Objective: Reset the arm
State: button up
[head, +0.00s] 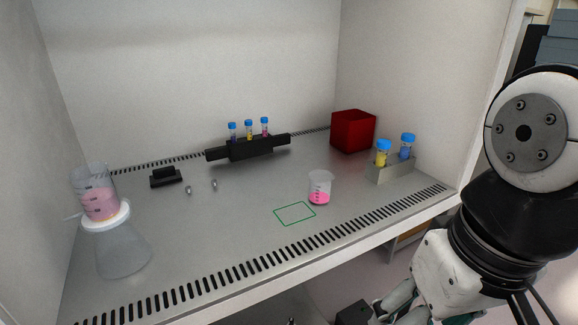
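My arm comes in at the right of the head view, outside the cabinet's front edge. The part that looks like my gripper (388,306) is low at the bottom edge, below the cabinet's work surface (240,215). It is partly cut off by the frame, and I cannot tell whether its fingers are open or shut. I see nothing clearly held in it. It is apart from everything on the work surface.
On the surface stand a beaker of pink liquid (320,188), a flask (122,250) under a filter cup (98,200), a black tube rack (250,149), a red box (352,132), a grey tube holder (391,170) and a black block (166,178). The green-outlined square (295,214) is empty.

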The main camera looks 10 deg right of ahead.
jog(key=shift+s+d, duration=0.2)
jog(key=shift+d, duration=0.1)
notch_tip(320, 180, up, 13)
jog(key=t+p, duration=0.2)
jog(key=p, duration=0.9)
jog(key=shift+d+f+t, duration=0.15)
jog(key=shift+f+t, duration=0.05)
jog(key=shift+t, duration=0.1)
jog(key=shift+w, duration=0.1)
